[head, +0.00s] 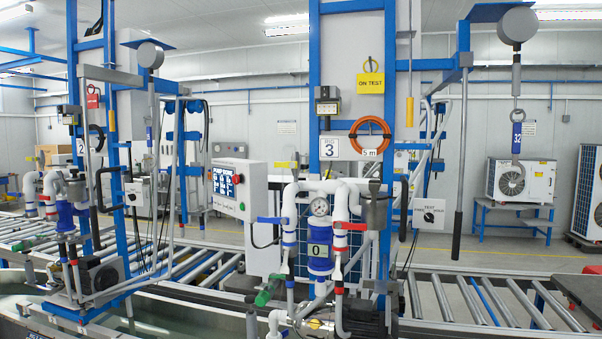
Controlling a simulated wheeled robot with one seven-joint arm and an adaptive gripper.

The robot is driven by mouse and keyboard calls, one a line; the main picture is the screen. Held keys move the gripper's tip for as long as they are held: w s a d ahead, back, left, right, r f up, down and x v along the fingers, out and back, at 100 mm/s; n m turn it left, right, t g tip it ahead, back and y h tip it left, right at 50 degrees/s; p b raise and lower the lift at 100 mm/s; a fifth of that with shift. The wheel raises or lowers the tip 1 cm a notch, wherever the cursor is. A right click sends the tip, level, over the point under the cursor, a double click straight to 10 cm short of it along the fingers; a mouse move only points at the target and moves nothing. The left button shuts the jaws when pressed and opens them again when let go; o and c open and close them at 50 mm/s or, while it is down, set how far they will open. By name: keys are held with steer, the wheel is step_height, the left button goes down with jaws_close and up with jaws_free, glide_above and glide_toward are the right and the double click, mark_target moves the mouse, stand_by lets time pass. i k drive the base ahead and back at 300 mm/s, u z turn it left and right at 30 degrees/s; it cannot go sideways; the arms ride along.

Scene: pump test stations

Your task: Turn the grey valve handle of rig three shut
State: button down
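Rig three (320,90) stands in the middle of the head view, a blue frame with a "3" sign (329,148). White pipes (335,187), a round gauge (320,207) and a blue filter housing (320,250) marked "0" sit on its front. A grey pot (375,210) is at the right of the pipes, with a small dark grey part (375,186) on top; I cannot tell if this is the grey valve handle or how it is turned. Other handles show: red (350,226), yellow (287,165) and green (268,292). My gripper is not in view.
A yellow "ON TEST" tag (370,84) and an orange hose coil (370,135) hang on the rig. A control box (238,188) is at its left. A grey bar (460,150) hangs at its right. A roller conveyor (490,297) runs behind; rig two (95,200) stands left.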

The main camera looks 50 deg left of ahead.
mark_target(334, 174)
steer(key=u, duration=1.65)
